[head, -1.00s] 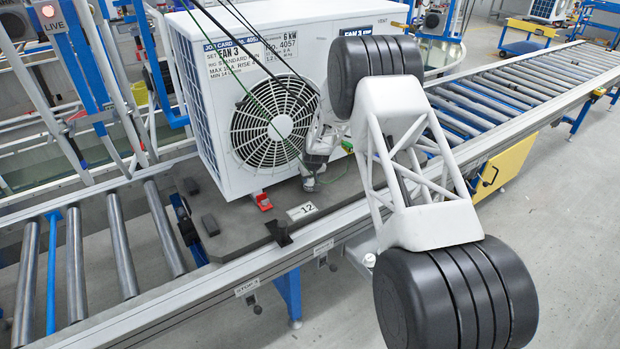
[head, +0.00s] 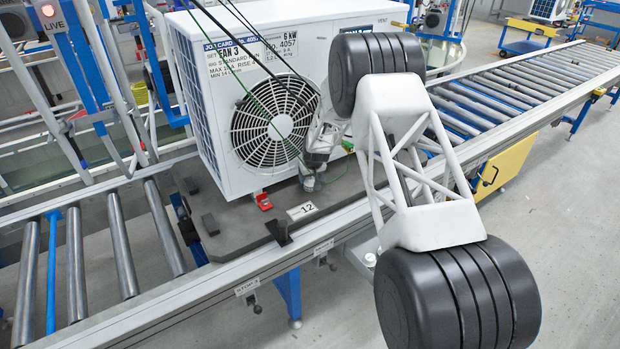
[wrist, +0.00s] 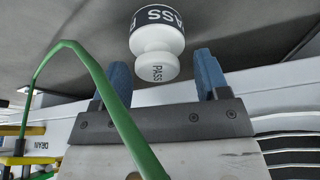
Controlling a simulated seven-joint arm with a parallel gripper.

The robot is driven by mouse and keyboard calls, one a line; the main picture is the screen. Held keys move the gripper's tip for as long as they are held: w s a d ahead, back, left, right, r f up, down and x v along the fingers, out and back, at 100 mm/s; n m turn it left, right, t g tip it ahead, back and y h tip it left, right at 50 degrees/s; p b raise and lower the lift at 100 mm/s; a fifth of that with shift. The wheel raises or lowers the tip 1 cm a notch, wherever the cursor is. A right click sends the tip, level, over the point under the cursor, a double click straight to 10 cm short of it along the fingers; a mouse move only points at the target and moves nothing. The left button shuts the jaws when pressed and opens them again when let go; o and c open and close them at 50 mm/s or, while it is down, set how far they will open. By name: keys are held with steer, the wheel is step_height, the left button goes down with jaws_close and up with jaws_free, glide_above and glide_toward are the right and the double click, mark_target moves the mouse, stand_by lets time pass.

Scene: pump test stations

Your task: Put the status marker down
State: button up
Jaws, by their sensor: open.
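The status marker (wrist: 158,35) is a white knobbed piece with a dark band reading PASS, and PASS again on its knob end. In the wrist view its wide end is against a dark grey surface, which looks like the pallet (head: 240,240). My gripper (wrist: 163,76) is open, its two blue fingertips apart on either side of the knob, with visible gaps. In the head view my gripper (head: 308,180) is low over the pallet, close to the front of the white fan unit (head: 210,130). The marker cannot be told apart there.
A green cable (wrist: 98,75) arcs across the wrist view in front of my gripper. Cables hang over the fan unit. A red piece (head: 263,201), a plate reading 12 (head: 301,211) and a black block (head: 278,232) are on the pallet. Rollers (head: 122,245) run left.

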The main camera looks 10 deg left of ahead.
steer(key=v, duration=1.1)
steer(key=shift+s+d+r, duration=0.1)
steer(key=shift+r, duration=0.1)
stand_by(0.8)
steer(key=s+d+r+m, duration=0.1)
steer(key=s+d+r, duration=0.4)
steer(key=d+r, duration=0.3)
steer(key=s+d+r+m, duration=0.1)
steer(key=s+d+r, duration=0.5)
steer(key=r, duration=0.4)
steer(key=s+d+r+m, duration=0.1)
steer(key=s+d+r, duration=1)
steer(key=s, duration=0.4)
steer(key=s+d+m, duration=0.1)
steer(key=s+d, duration=0.3)
steer(key=s, duration=0.8)
steer(key=s+d+r+m+h, duration=0.1)
steer(key=s+d, duration=0.4)
steer(key=s, duration=0.7)
steer(key=s+d+r+m+h, duration=0.1)
steer(key=s+d, duration=0.3)
steer(key=s, duration=0.8)
steer(key=shift+d+r+m+g, duration=0.2)
steer(key=shift+d+m+g, duration=0.1)
steer(key=shift+m, duration=0.1)
steer(key=shift+s, duration=0.1)
